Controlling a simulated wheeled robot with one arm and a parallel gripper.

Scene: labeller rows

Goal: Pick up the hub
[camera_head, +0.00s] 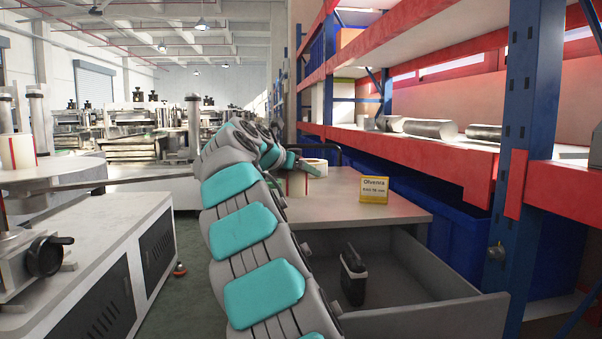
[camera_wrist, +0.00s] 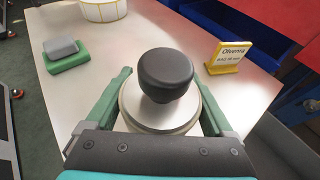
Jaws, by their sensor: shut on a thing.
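The hub (camera_wrist: 165,75) looks like a round black knob on a wide pale metal disc, seen in the wrist view. My gripper (camera_wrist: 160,88) has green fingers on the left and right sides of the disc, and it is shut on the hub. The front edge of the disc is hidden by my gripper body. Whether the hub touches the table is not clear.
On the table (camera_head: 345,199) stand a yellow-framed sign (camera_head: 374,189), a label roll (camera_head: 314,168) and a green block with a grey top (camera_wrist: 66,57). An open drawer (camera_head: 420,285) below holds a black object (camera_head: 353,276). A blue-and-red rack (camera_head: 520,130) stands right.

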